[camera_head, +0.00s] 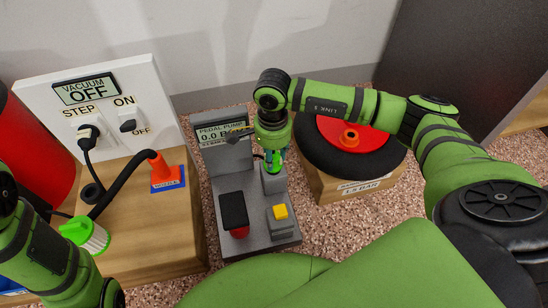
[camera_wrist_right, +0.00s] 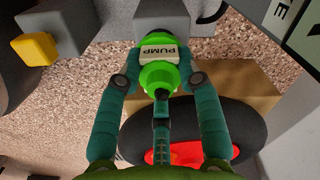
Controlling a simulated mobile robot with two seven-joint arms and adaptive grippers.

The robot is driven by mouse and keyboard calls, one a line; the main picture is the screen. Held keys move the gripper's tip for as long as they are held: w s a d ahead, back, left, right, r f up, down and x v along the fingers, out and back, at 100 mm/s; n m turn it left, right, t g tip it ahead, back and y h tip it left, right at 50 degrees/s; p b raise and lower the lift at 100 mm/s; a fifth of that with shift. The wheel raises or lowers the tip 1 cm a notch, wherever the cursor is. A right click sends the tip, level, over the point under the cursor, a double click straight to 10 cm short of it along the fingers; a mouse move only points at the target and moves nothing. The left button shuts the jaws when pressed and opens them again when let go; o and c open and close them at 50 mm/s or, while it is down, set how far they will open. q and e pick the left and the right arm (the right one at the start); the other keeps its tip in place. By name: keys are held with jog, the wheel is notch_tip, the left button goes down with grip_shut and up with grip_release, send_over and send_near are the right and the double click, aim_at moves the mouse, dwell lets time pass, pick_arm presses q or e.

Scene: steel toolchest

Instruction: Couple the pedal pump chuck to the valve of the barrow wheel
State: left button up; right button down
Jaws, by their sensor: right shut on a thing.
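My right gripper (camera_wrist_right: 158,82) is shut on the green pump chuck (camera_wrist_right: 160,52), which bears a pale label reading PUMP, in the right wrist view. In the head view the chuck (camera_head: 273,168) is partly hidden under my right gripper (camera_head: 272,155), over a small grey block of the grey pedal pump (camera_head: 250,215). Its display (camera_head: 222,133) reads 0.0. The barrow wheel (camera_head: 310,152), a black tyre with red hub (camera_head: 372,137) and orange centre, lies flat on a wooden block, right of the gripper. I cannot make out its valve. My left gripper is outside the view.
The pump base carries a dark pedal (camera_head: 233,207) and a yellow button (camera_head: 280,212). At left, a wooden bench (camera_head: 165,235) holds a black hose with an orange nozzle (camera_head: 163,168) and a white switch panel (camera_head: 150,95). A dark cabinet (camera_head: 455,60) stands at the back right.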

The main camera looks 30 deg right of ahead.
aim_at(274, 153)
jog(key=shift+r+p, duration=0.55)
jog(key=shift+r, duration=0.1)
jog(key=shift+r+p, duration=1.05)
jog(key=shift+r, duration=0.35)
jog(key=shift+r, duration=0.2)
notch_tip(274, 153, up, 6)
jog(key=p, duration=0.5)
jog(key=shift+f, duration=0.1)
jog(key=s+d+r+p, duration=0.1)
jog(key=s+d+r, duration=0.1)
jog(key=d, duration=0.8)
jog(key=s+d+r+p, duration=0.1)
jog(key=s+d+r, duration=0.2)
jog(key=d, duration=0.7)
jog(key=shift+s+f, duration=0.1)
